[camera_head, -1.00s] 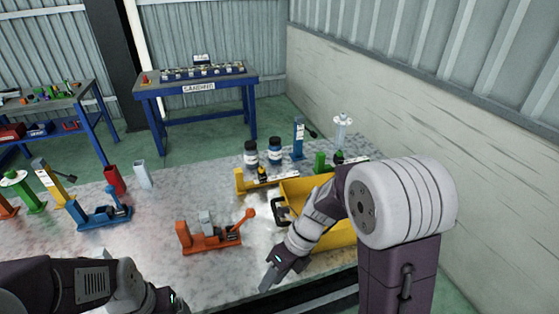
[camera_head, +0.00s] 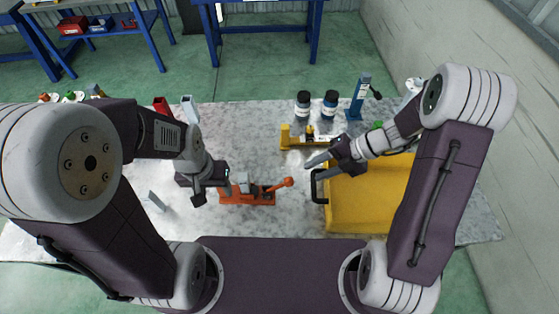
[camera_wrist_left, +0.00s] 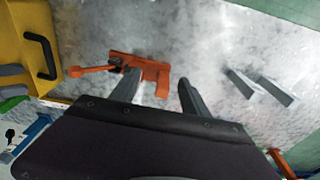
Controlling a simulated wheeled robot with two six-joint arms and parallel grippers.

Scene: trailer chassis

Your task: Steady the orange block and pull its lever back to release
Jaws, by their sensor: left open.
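The orange block (camera_head: 262,198) stands on the grey worktop in the head view. Its lever ends in an orange knob (camera_head: 288,182) on the right, and a grey piece sits at its left end. My left gripper (camera_head: 212,192) is open just left of the block, with nothing visible held. In the left wrist view, the block (camera_wrist_left: 155,72) appears beyond the open fingertips, and the lever (camera_wrist_left: 90,70) points left. My right gripper (camera_head: 310,163) is up and right of the knob, close to the yellow bin's black handle. Its finger gap is unclear.
The yellow bin (camera_head: 370,205) stands right of the block. A yellow fixture (camera_head: 286,138), two dark jars (camera_head: 303,104) and a blue post (camera_head: 358,98) stand behind. Small grey pieces (camera_wrist_left: 258,86) lie beside the left gripper.

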